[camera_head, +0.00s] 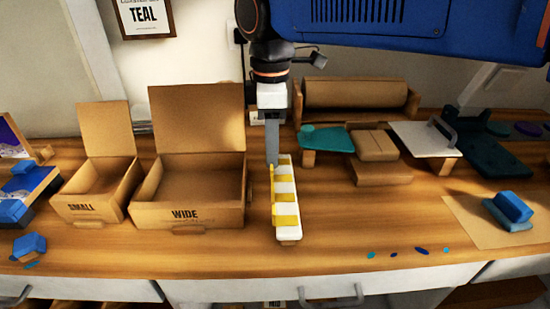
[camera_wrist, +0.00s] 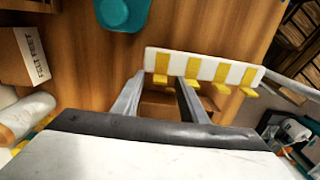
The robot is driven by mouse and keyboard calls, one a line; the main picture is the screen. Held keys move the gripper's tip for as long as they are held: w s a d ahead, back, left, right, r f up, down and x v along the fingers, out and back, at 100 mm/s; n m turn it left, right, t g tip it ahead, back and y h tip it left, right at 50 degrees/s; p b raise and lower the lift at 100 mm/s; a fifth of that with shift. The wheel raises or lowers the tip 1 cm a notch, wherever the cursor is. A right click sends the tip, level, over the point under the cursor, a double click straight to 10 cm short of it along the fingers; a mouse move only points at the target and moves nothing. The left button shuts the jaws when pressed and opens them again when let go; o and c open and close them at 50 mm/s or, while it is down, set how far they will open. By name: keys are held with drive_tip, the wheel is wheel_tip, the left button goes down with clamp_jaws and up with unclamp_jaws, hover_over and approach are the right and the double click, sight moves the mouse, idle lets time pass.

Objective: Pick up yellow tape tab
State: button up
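A white strip (camera_head: 286,234) with several yellow tape tabs (camera_head: 285,197) stands on the wooden table, its length running toward me. My gripper (camera_head: 272,162) points down at the far end of the strip. In the wrist view, the strip (camera_wrist: 205,58) runs across beyond my gripper (camera_wrist: 160,80), whose two fingers are apart. One yellow tape tab (camera_wrist: 161,68) shows in line with the gap between the fingertips; I cannot tell if either finger touches it. More yellow tabs (camera_wrist: 193,68) hang along the strip to the right.
An open WIDE box (camera_head: 190,215) and an open SMALL box (camera_head: 92,207) stand to the left. A teal board (camera_head: 327,139), cardboard blocks (camera_head: 376,146) and a brown roll (camera_head: 355,93) are at the back right. The table just right of the strip is mostly clear.

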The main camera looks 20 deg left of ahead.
drive_tip(key=c, duration=0.9)
